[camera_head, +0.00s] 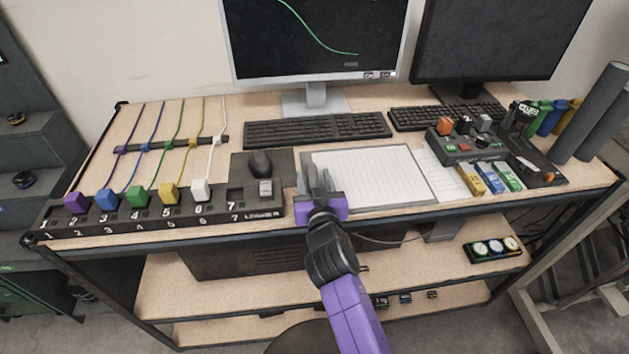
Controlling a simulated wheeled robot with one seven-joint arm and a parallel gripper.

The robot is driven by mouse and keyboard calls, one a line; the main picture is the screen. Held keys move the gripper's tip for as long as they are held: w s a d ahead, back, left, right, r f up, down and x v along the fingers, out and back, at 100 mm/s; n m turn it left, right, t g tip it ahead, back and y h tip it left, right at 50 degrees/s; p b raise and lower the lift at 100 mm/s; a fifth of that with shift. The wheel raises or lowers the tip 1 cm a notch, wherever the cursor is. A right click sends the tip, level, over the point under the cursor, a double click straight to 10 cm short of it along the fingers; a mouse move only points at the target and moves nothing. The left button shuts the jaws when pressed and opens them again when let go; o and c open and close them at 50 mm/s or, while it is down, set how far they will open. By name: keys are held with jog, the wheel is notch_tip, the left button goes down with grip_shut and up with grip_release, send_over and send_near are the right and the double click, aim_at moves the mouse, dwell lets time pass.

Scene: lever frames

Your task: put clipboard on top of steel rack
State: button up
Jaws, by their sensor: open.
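The clipboard (381,180) lies flat on the wooden desk, with a white lined sheet and a dark rim. My purple and dark gripper (317,180) is over the clipboard's left edge, its fingers pointing away from me. The gripper is open, and I cannot tell whether its fingers touch the clipboard. They hide part of that edge. A dark stepped shelf unit (30,157) stands at the far left with small round items on it. I cannot tell for sure whether it is the steel rack.
A mouse (260,164) on a dark pad and a numbered block (160,215) with coloured plugs lie left of the clipboard. Keyboards (317,130) and monitors stand behind it. A control box (480,140) and small coloured blocks (487,178) are to its right. Lower shelves (200,300) run under the desk.

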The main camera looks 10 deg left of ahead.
jog(key=v, duration=1.2)
jog(key=s+d+f+m+h, duration=0.1)
jog(key=s+d+f, duration=0.3)
jog(key=s+d, duration=0.5)
jog(key=s+d+f, duration=0.4)
jog(key=s+d, duration=0.2)
jog(key=s, duration=0.6)
jog(key=s+d+r+m+h, duration=0.1)
jog(key=s+d+r, duration=0.3)
jog(key=s, duration=0.5)
jog(key=s+d+r+m+h, duration=0.1)
jog(key=s+d+r+h, duration=0.1)
jog(key=s+d+r, duration=0.3)
jog(key=s+d, duration=0.1)
jog(key=s, duration=0.3)
jog(key=shift+s+g, duration=0.3)
jog(key=shift+g, duration=0.1)
